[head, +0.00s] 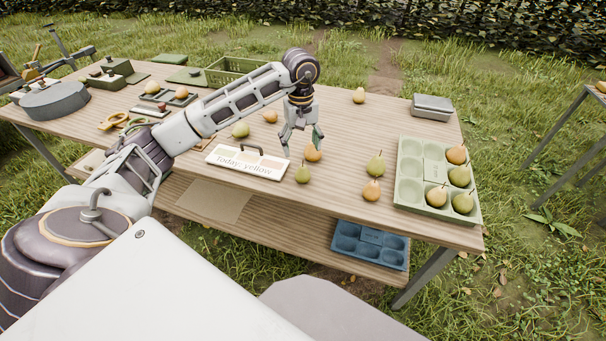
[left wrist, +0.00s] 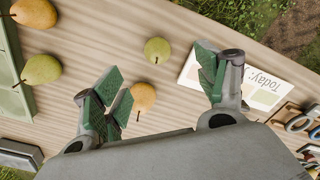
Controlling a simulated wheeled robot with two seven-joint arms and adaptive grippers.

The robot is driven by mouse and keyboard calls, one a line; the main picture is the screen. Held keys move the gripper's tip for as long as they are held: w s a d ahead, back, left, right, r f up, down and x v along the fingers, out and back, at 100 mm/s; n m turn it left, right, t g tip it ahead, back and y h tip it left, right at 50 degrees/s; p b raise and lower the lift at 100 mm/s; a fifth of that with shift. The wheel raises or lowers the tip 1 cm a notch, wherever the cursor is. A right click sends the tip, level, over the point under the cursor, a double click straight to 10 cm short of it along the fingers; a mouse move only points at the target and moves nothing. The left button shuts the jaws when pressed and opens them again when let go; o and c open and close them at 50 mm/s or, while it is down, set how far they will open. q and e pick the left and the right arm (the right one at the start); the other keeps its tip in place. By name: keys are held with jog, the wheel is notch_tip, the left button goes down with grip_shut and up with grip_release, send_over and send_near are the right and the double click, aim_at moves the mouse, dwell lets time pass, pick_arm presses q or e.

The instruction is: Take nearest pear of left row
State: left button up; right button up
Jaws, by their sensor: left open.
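My left gripper (head: 303,141) is open, pointing down over the table, with nothing between its fingers. A green pear (head: 302,173) stands near the table's front edge by the sign, closest to me of the left pears. An orange pear (head: 312,153) stands just behind it, close to the fingertips. In the left wrist view the orange pear (left wrist: 144,97) shows between the open fingers (left wrist: 157,75), and the green pear (left wrist: 157,50) lies just beyond them. To the right stand another orange pear (head: 371,190) and a green pear (head: 376,166). My right gripper is not in view.
A white sign reading "Today: yellow" (head: 228,164) stands left of the gripper. A green tray (head: 410,196) holding several pears is at the right. A grey box (head: 432,107) stands behind it. A blue tray (head: 340,264) is on the lower shelf.

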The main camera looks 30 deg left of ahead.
aim_at(303, 174)
pick_arm(q)
notch_tip(303, 174, down, 8)
jog(key=shift+f, duration=0.15)
jog(key=shift+w+f, duration=0.1)
jog(key=shift+f, duration=0.05)
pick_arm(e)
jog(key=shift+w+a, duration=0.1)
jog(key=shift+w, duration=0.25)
pick_arm(q)
jog(key=shift+f, duration=0.1)
jog(key=shift+w+d+f, duration=0.1)
jog(key=shift+w+f, duration=0.05)
jog(key=shift+f, duration=1.1)
jog(key=shift+w+d+f, duration=0.1)
jog(key=shift+w+f, duration=0.05)
jog(key=shift+f, duration=1.1)
jog(key=c, duration=1.1)
jog(key=shift+c, duration=0.2)
jog(key=shift+r, duration=0.15)
